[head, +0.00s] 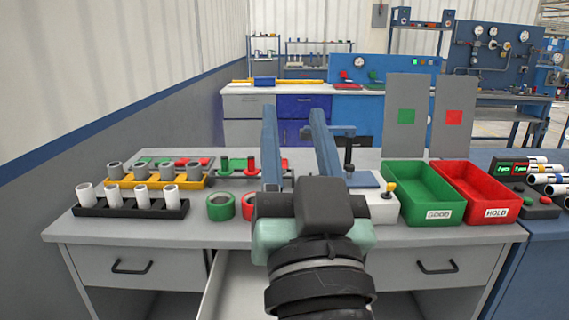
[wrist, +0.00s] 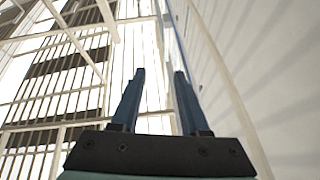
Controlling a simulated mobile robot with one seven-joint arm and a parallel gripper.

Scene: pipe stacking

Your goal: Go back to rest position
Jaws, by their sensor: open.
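My gripper (head: 296,128) is raised in front of the workbench (head: 120,229) in the head view, its two blue fingers pointing up and apart. The wrist view shows the same gripper (wrist: 159,76) with an empty gap between the fingers and the building's ceiling and wall behind. The gripper holds nothing. My arm hides the middle of the bench and part of what stands there.
Left on the bench are a black rack (head: 128,209) with white pipes, a yellow rack (head: 196,182) with grey pipes, and green (head: 221,207) and red rings. A green GOOD bin (head: 430,215) and red HOLD bin (head: 490,213) stand right. A drawer (head: 232,288) below appears open.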

